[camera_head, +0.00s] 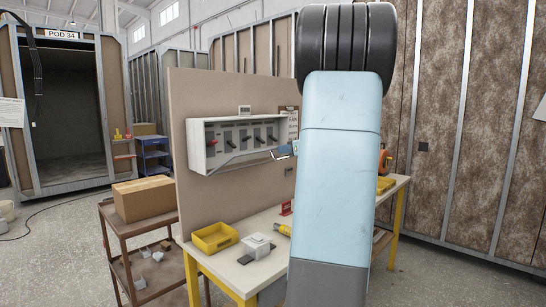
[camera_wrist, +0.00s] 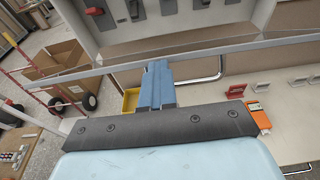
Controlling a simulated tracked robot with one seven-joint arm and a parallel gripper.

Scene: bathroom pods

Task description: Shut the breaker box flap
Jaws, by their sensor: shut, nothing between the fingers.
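The grey breaker box (camera_head: 238,140) is mounted on the tan board, with its row of switches exposed. Its flap (camera_head: 232,162) stands open along the lower front; its pale edge bar (camera_wrist: 275,42) crosses the wrist view. A chrome handle (camera_wrist: 222,68) shows just right of my fingers. My gripper (camera_head: 284,152) is by the lower right of the box, near the flap edge. In the wrist view my blue fingers (camera_wrist: 157,68) are together and empty, overlapping the edge bar. I cannot tell whether they touch it. My arm hides part of the board's right side.
The workbench (camera_head: 228,258) below holds a yellow bin (camera_head: 214,238), a white device (camera_head: 257,246) and small red stands. A brown cart with a cardboard box (camera_head: 144,198) stands to the left. Open floor lies farther left, before the pod.

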